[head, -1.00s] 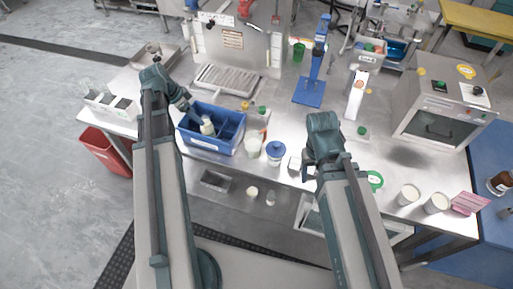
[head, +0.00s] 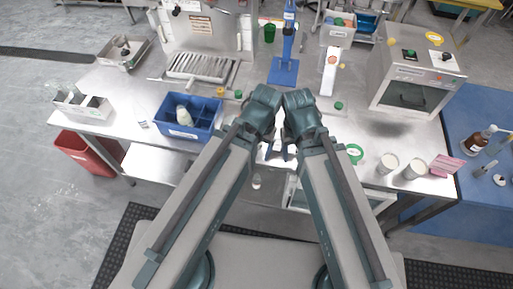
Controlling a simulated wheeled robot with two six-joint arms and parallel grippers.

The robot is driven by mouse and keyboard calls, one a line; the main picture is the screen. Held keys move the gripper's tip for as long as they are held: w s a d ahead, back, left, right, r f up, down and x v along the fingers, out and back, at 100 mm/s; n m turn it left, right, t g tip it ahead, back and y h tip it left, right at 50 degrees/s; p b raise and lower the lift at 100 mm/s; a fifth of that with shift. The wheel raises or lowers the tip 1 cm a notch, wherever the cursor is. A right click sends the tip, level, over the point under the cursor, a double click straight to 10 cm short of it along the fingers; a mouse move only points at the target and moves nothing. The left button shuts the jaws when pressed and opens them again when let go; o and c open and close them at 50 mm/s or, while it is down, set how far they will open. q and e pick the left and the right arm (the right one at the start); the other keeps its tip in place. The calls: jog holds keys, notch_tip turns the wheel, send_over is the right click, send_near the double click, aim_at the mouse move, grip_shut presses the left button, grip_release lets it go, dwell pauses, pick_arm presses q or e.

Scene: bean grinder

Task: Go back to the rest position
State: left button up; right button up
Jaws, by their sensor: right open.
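My two forearms meet near the middle of the head view, over the front edge of the steel table (head: 225,103). My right gripper (head: 284,150) points down below its wrist and is open, with nothing seen in it. My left gripper (head: 266,151) is close beside it, mostly hidden by its own wrist, so its jaws cannot be made out. The wrists are side by side, with hardly any gap between them.
A blue bin (head: 185,129) with a bottle stands left of my arms. A blue stand (head: 284,71) is behind the wrists.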

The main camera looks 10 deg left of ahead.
jog(key=shift+f+b, duration=0.8)
dwell(0.8)
